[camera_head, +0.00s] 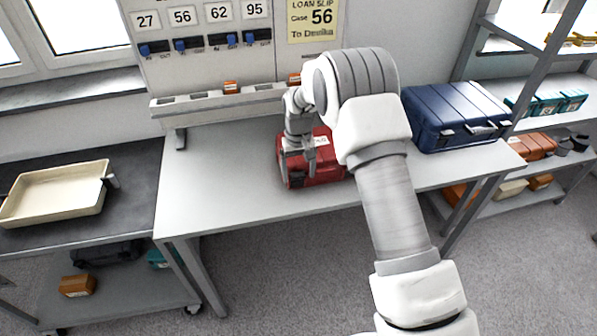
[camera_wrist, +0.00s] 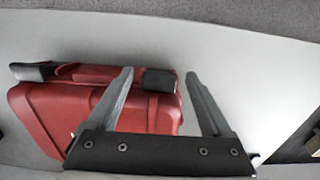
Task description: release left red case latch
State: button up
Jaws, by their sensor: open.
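The red case (camera_head: 328,172) lies on the grey table, partly hidden behind my arm in the head view. In the wrist view the red case (camera_wrist: 95,100) shows two dark latches on its edge. One latch (camera_wrist: 158,80) appears between my gripper's fingertips, and the other latch (camera_wrist: 32,71) is at the far left of that view. My gripper (camera_head: 298,174) points down at the left end of the case in the head view. In the wrist view my gripper (camera_wrist: 160,76) is open, its fingers on either side of the latch. Contact cannot be told.
A closed blue case (camera_head: 455,115) stands on the table (camera_head: 215,200) to the right. A cream tray (camera_head: 55,192) lies on a dark cart at the left. A wall panel with number cards and a ledge (camera_head: 190,105) stands behind. The table's left part is clear.

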grip_shut()
